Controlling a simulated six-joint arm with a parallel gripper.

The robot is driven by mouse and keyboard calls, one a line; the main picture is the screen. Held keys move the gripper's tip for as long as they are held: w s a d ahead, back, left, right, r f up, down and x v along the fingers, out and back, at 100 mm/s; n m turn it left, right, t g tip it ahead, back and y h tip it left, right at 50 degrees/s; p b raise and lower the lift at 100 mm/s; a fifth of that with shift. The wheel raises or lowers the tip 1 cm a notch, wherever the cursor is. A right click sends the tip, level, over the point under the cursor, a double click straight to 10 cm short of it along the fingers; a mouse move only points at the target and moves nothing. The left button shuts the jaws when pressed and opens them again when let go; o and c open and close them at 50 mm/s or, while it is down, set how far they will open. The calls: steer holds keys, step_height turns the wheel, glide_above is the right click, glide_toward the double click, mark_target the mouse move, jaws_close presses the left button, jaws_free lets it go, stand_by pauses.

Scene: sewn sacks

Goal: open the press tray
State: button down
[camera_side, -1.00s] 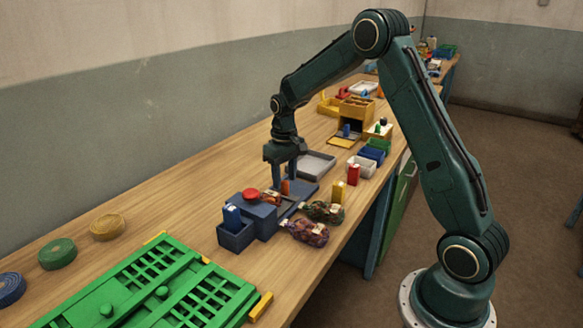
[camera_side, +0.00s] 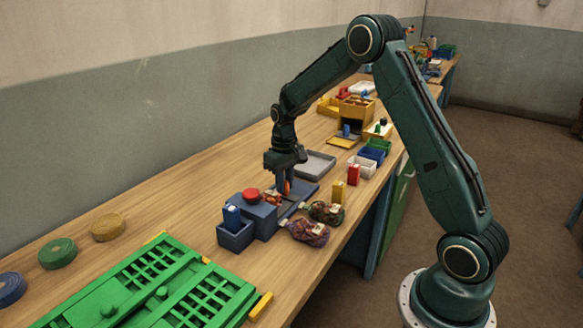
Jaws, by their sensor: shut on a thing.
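The blue press (camera_side: 266,222) stands on the bench at the middle, with a round red button (camera_side: 251,194) on top. A flat blue tray (camera_side: 304,193) lies beside it on the right. My gripper (camera_side: 284,188) points straight down over this tray, its fingers shut on a small orange-red upright piece (camera_side: 288,187) that looks like a handle. The fingers hide part of this piece, and I cannot tell how it joins the tray. A small reddish packet (camera_side: 271,198) lies between the button and my fingers.
Two filled net sacks (camera_side: 307,232) lie at the bench's front edge. A blue box (camera_side: 235,232) stands left of the press. Yellow and red blocks (camera_side: 338,191) and a grey tray (camera_side: 315,164) are close on the right. A green grid frame (camera_side: 150,285) fills the near left.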

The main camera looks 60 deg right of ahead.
steer(key=d, duration=0.6)
steer(key=shift+d, duration=0.15)
steer(key=c, duration=1.3)
jaws_free()
steer(key=shift+o, duration=0.2)
steer(key=shift+r, duration=0.15)
step_height(320, 180, up, 14)
steer(key=shift+f, duration=0.2)
